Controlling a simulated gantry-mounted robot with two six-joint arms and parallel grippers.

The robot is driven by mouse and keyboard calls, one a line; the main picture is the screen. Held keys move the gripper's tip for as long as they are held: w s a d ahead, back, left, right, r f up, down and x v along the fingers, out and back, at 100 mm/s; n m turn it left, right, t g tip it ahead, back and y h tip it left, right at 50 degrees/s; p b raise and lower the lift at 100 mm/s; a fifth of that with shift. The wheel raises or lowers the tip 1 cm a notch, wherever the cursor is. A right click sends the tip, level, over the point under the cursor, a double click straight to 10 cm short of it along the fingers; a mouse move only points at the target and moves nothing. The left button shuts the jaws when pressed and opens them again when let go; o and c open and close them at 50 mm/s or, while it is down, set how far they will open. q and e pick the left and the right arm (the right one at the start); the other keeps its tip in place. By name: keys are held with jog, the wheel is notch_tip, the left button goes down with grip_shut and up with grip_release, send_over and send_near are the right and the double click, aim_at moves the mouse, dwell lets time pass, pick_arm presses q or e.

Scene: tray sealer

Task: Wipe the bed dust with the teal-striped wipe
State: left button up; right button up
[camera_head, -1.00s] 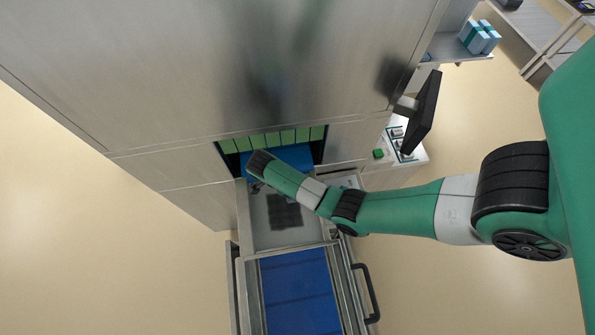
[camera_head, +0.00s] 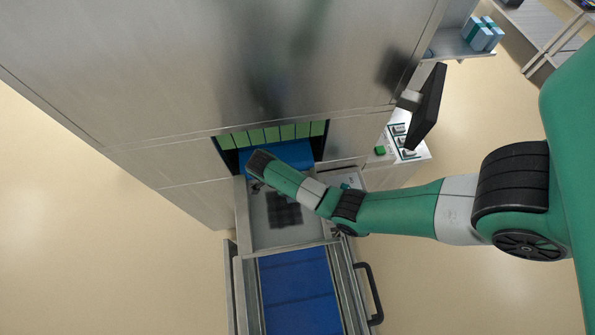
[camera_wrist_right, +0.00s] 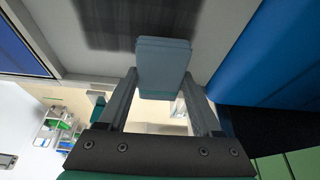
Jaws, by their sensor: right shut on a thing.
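A dark patch of dust (camera_head: 284,210) lies on the grey metal bed (camera_head: 262,238) in front of the machine's opening. It also shows as a dark streaked patch (camera_wrist_right: 110,25) at the top of the right wrist view. My right gripper (camera_wrist_right: 163,88) is shut on a pale blue-grey folded wipe (camera_wrist_right: 163,55), held between its fingertips beside the dust. My left gripper is not in view.
Green strips (camera_head: 270,136) hang across the opening, above a blue surface (camera_head: 290,155). A blue panel (camera_head: 300,290) lies in front of the bed, with a black handle (camera_head: 370,293) at its right. A dark monitor (camera_head: 430,108) and a control panel stand to the right.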

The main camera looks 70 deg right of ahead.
jog(key=shift+f+b, duration=0.8)
jog(key=shift+f, duration=0.15)
jog(key=shift+r, duration=0.1)
